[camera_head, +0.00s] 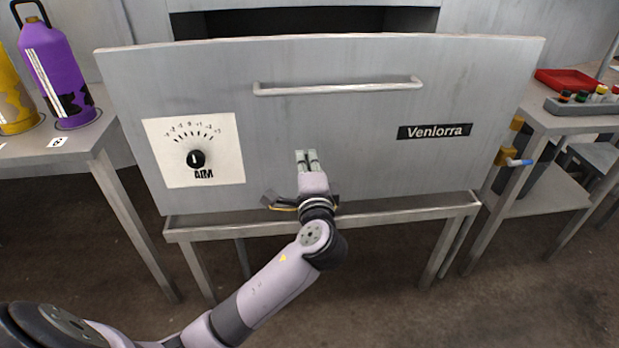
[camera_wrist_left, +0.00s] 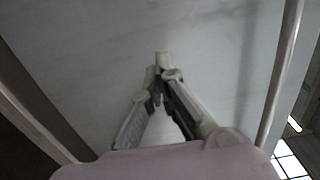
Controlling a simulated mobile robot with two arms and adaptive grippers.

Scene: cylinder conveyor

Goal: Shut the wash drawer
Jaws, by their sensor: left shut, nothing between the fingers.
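The wash drawer (camera_head: 350,130) is a wide grey metal front on a metal stand, with a bar handle (camera_head: 338,87) near its top edge. A dark gap shows above and behind that edge. A dial panel marked AIM (camera_head: 222,168) is on its left, and a Venlorra label is on its right. My left gripper (camera_head: 307,155) is shut and empty, in front of the drawer's lower middle, below the handle. In the left wrist view its fingertips (camera_wrist_left: 161,70) meet close to the grey panel (camera_wrist_left: 90,50); I cannot tell whether they touch it. My right gripper is not in view.
A table at left bears a purple bottle (camera_head: 55,72) and a yellow bottle (camera_head: 12,100). A table at right bears a red tray (camera_head: 566,80) and a grey rack (camera_head: 585,106). A blue-tipped valve (camera_head: 518,162) sits by the drawer's right edge. Floor in front is open.

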